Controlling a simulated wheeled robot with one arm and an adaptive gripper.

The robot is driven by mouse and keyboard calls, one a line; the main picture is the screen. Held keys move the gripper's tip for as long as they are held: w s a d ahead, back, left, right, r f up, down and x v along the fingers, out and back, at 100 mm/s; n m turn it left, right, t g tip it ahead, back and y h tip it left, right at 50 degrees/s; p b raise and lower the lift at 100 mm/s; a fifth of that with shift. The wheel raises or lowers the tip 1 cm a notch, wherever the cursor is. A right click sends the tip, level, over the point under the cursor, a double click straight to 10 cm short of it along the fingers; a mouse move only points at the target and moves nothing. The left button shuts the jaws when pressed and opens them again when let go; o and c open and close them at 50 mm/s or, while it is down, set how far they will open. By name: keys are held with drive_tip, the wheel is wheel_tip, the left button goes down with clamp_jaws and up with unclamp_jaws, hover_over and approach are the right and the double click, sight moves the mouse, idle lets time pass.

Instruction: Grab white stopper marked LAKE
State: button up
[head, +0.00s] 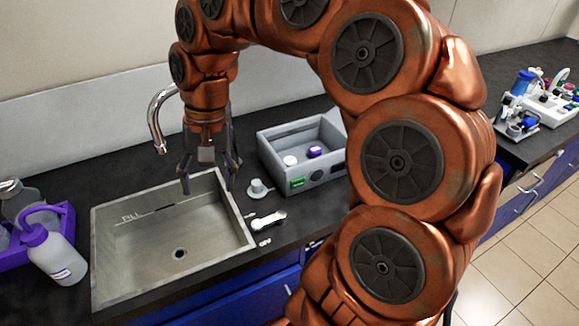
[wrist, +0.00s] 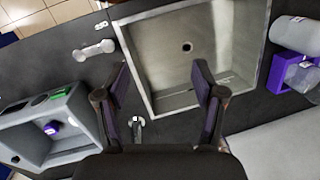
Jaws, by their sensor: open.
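My gripper (head: 207,180) is open and empty, pointing down above the back right of the sink. In the wrist view my gripper (wrist: 160,82) shows its two fingers spread wide, with the sink between and beyond them. A small white round piece (head: 290,160) lies in the grey bin to the right of the gripper. I cannot read LAKE on either, so I cannot tell which is the marked stopper.
The grey sink (head: 110,232) has a faucet (head: 156,115) behind it. The grey bin (head: 332,168) also holds a purple piece (head: 314,152). A white elongated piece (head: 268,222) lies on the counter. A wash bottle (head: 52,254) and purple rack stand at left.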

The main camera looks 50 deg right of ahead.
drive_tip(key=w+d+f+m+b, duration=0.1)
drive_tip(key=d+m, duration=0.3)
drive_tip(key=d, duration=0.4)
drive_tip(key=w+d+f+m+t+y+b, duration=0.1)
drive_tip(key=w+d+f+m, duration=0.2)
drive_tip(key=d, duration=0.5)
drive_tip(key=w+d+f+m+b, duration=0.1)
drive_tip(key=w+d+f+m, duration=0.1)
drive_tip(key=d+m, duration=0.3)
drive_tip(key=shift+w+d+m+t+y, duration=0.2)
drive_tip(key=shift+w+d, duration=0.25)
drive_tip(key=shift+d, duration=0.4)
drive_tip(key=shift+w+d+m+t+y, duration=0.1)
drive_tip(key=shift+w+d+t+y, duration=0.1)
drive_tip(key=shift+w+d, duration=0.45)
drive_tip(key=m, duration=0.4)
approach(290, 160)
drive_tip(key=x, duration=0.2)
drive_tip(key=shift+w+a+f+b, duration=0.1)
drive_tip(key=shift+w+f+b, duration=0.1)
drive_tip(key=shift+f+b, duration=0.2)
drive_tip(key=shift+p+x, duration=0.7)
drive_tip(key=shift+x, duration=2.9)
drive_tip(key=shift+s, duration=0.15)
